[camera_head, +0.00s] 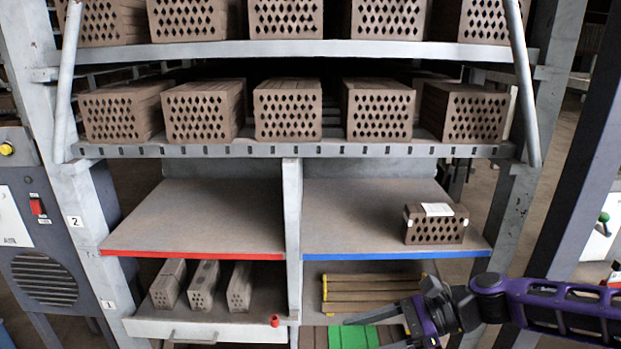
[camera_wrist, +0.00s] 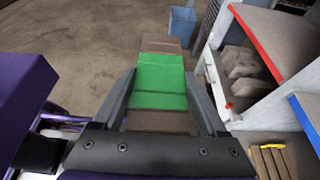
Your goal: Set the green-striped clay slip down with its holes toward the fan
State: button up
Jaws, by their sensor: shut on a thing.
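The green-striped clay slip (camera_wrist: 160,88) is a long brown block with a broad green band. My gripper (camera_wrist: 160,76) is shut on it, with one finger along each side of the green part. In the head view the slip (camera_head: 354,338) is at the bottom edge, in front of the lower right shelf, and my gripper (camera_head: 366,332) reaches it from the right. The slip's lower part is cut off there, and its holes do not show in either view. A round slatted grille (camera_head: 44,279), possibly the fan, is on the dark cabinet at the left.
The red-edged shelf (camera_head: 205,215) is bare. The blue-edged shelf (camera_head: 350,215) bears one perforated brick (camera_head: 435,225) at its right. Below are several pale slips at left and brown slips with yellow ends (camera_head: 372,283) at right. A red knob (camera_head: 275,321) stands between.

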jog(key=shift+s, duration=0.3)
jog(key=shift+w+a, duration=0.1)
jog(key=shift+a, duration=0.1)
jog(key=w+f+m+t+h, duration=0.4)
jog(key=w+m+t+h, duration=0.2)
jog(key=w+m+t, duration=0.85)
jog(key=w+d+f+m+h, duration=0.3)
jog(key=d+h, duration=0.2)
jog(key=h, duration=0.2)
jog(key=shift+w+d+g, duration=0.3)
jog(key=shift+w+g, duration=0.05)
jog(key=shift+g, duration=0.1)
jog(key=shift+m, duration=0.25)
